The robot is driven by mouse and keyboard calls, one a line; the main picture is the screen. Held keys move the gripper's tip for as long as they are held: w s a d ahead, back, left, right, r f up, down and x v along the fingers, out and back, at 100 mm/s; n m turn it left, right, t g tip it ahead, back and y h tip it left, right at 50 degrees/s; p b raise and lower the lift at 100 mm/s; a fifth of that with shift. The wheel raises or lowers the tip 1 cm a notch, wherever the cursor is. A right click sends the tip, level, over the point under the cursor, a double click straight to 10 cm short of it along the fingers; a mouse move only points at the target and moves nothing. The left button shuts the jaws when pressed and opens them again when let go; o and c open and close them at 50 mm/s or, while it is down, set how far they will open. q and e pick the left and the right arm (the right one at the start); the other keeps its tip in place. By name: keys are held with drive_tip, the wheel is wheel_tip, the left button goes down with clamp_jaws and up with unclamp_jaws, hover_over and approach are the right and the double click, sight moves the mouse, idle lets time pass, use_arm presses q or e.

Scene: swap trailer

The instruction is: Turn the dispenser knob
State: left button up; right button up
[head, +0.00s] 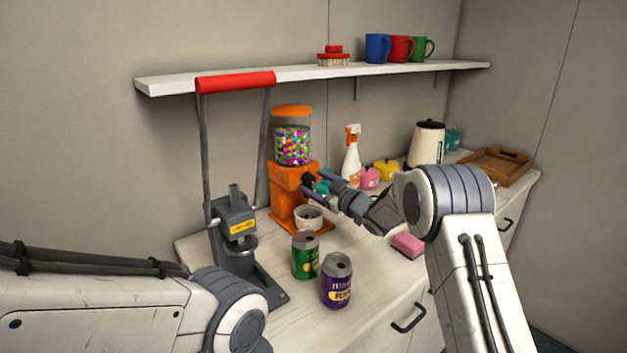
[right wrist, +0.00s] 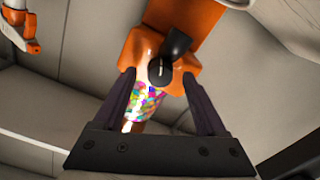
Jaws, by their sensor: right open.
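The orange dispenser (head: 292,180) stands on the counter, its clear globe (head: 292,146) full of coloured candies. Its black knob (head: 308,179) is on the front, partly hidden by my right gripper in the head view. My right gripper (head: 312,183) is open at the dispenser's front. In the right wrist view the knob (right wrist: 161,72) lies between and just beyond the open fingers (right wrist: 160,78); whether they touch it I cannot tell. A black spout (right wrist: 177,43) shows beside the knob. My left arm enters at the lower left of the head view, but its gripper is out of view.
A small cup (head: 308,217) stands before the dispenser. A can crusher with a red handle (head: 235,82) is left of it. Green (head: 305,256) and purple (head: 337,281) cans stand in front. A spray bottle (head: 351,158) and a kettle (head: 427,144) are behind my right arm.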

drive_tip(key=shift+w+a, duration=0.3)
drive_tip(key=shift+w, duration=0.15)
clamp_jaws()
drive_tip(key=m+p, duration=0.2)
drive_tip(key=m, duration=0.1)
drive_tip(key=shift+r, duration=0.1)
drive_tip(key=shift+m+p, duration=1.05)
drive_tip(key=shift+m, duration=0.95)
